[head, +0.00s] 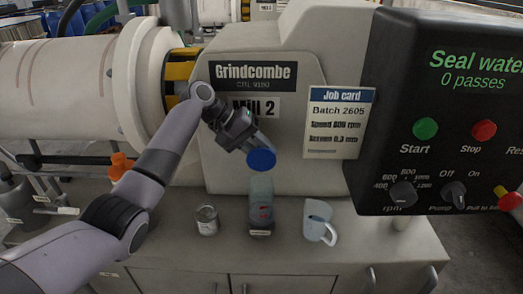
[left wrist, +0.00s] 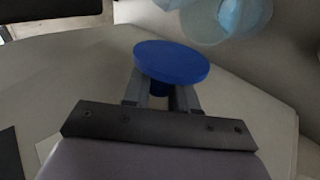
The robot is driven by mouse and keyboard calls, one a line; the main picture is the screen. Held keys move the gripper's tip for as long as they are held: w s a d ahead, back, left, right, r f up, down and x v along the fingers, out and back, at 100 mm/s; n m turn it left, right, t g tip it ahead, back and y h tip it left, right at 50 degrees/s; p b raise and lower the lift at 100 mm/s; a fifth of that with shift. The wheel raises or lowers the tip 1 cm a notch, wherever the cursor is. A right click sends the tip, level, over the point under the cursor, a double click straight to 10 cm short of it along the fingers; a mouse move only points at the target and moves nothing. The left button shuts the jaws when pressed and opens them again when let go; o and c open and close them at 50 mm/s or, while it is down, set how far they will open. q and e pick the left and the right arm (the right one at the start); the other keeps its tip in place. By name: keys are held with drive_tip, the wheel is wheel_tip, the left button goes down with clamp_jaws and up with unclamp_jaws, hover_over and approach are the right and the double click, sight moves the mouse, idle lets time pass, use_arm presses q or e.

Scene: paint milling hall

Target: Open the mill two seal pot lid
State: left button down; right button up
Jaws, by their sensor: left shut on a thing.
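The mill two seal pot (head: 261,205) is a clear upright cylinder with some red inside, standing on the grey bench in front of Mill 2. My left gripper (head: 255,143) is shut on the round blue lid (head: 262,159) and holds it tilted above the pot. In the left wrist view the blue lid (left wrist: 172,62) sits at the fingertips, its stem between the fingers (left wrist: 165,92). Clear bluish round shapes at the top of that view look apart from the lid. The pot's rim is partly hard to make out. My right gripper is not in view.
A small glass jar (head: 207,220) stands left of the pot and a pale blue jug (head: 319,222) right of it. The black control box (head: 440,110) juts out at the right. A job card (head: 337,122) hangs on the mill housing (head: 300,170). An orange object (head: 120,166) stands at the left.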

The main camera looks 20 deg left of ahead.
use_arm(q)
drive_tip(key=shift+w+f+g, duration=0.1)
drive_tip(key=shift+w+g, duration=0.1)
drive_tip(key=shift+g, duration=0.2)
idle(0.3)
drive_tip(key=c, duration=0.9)
unclamp_jaws()
drive_tip(key=shift+c, duration=0.2)
drive_tip(key=b+v, duration=0.1)
drive_tip(key=v, duration=0.6)
drive_tip(key=shift+s+a, duration=0.1)
